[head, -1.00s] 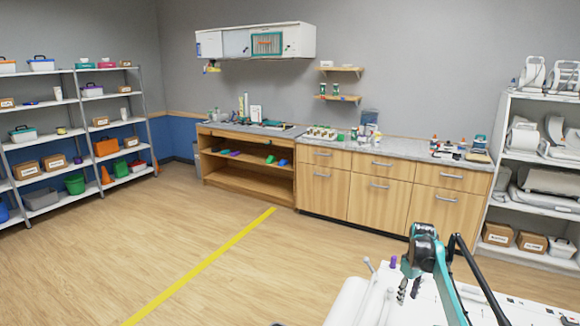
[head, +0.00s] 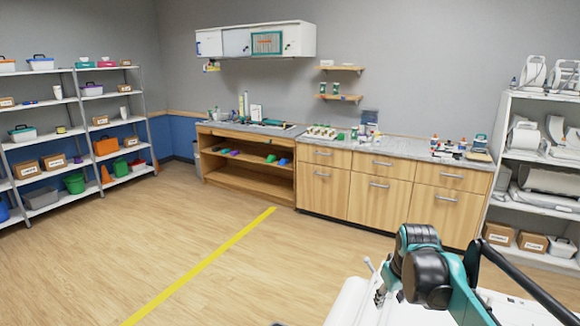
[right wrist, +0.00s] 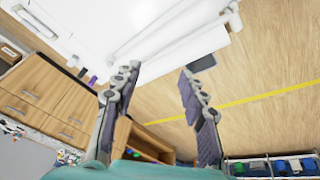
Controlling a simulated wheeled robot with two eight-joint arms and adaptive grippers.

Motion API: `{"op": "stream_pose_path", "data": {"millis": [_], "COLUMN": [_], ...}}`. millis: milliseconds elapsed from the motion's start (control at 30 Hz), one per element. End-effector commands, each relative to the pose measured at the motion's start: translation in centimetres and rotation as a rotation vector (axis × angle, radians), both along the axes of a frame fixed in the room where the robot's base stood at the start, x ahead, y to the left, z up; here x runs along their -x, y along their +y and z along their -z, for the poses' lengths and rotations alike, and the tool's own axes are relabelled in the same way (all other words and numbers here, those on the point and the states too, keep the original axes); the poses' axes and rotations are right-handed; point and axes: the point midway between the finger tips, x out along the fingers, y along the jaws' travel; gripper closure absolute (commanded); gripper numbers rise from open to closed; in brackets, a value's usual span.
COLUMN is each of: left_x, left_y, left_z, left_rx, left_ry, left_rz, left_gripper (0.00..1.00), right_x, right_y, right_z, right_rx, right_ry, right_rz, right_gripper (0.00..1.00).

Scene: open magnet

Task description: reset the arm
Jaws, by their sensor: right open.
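My right arm comes in from the lower right of the head view, teal and black. Its gripper (head: 381,290) hangs over the left part of a white machine, largely hidden behind the wrist. In the right wrist view the two dark fingers of the right gripper (right wrist: 162,98) stand well apart with nothing between them. The gripper is open and empty. The white machine (head: 345,305) also fills the top of the right wrist view (right wrist: 110,25). My left gripper is not in the head view.
Wooden cabinets with a grey worktop (head: 400,148) run along the back wall. A shelf rack with boxes (head: 60,150) stands at left, and a white shelf unit (head: 510,180) at right. The wood floor (head: 130,240) with a yellow stripe (head: 200,266) is clear.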

Motion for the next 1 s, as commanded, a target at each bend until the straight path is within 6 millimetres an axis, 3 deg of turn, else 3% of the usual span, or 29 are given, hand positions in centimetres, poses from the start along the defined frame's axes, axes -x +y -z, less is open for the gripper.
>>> {"op": "stream_pose_path", "data": {"millis": [33,233,400,500,700,1000], "left_x": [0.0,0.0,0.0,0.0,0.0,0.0], "left_y": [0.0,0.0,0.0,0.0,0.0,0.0], "left_z": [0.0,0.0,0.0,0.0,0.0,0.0], "left_rx": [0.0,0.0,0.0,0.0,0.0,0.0], "left_ry": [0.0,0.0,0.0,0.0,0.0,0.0], "left_rz": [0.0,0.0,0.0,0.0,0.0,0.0], "left_gripper": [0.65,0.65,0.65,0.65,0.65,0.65], "right_x": [2.3,10.5,16.7,19.2,21.6,21.8], "right_y": [1.0,4.3,6.2,6.9,7.5,7.6], "right_z": [-0.2,0.9,3.7,5.5,7.7,7.9], "right_rx": [-0.006,-0.044,-0.086,-0.108,-0.135,-0.138], "right_ry": [-0.025,-0.129,-0.211,-0.25,-0.287,-0.291], "right_rz": [0.011,0.073,0.12,0.142,0.164,0.167], "right_gripper": [0.58,0.58,0.58,0.58,0.58,0.58]}}
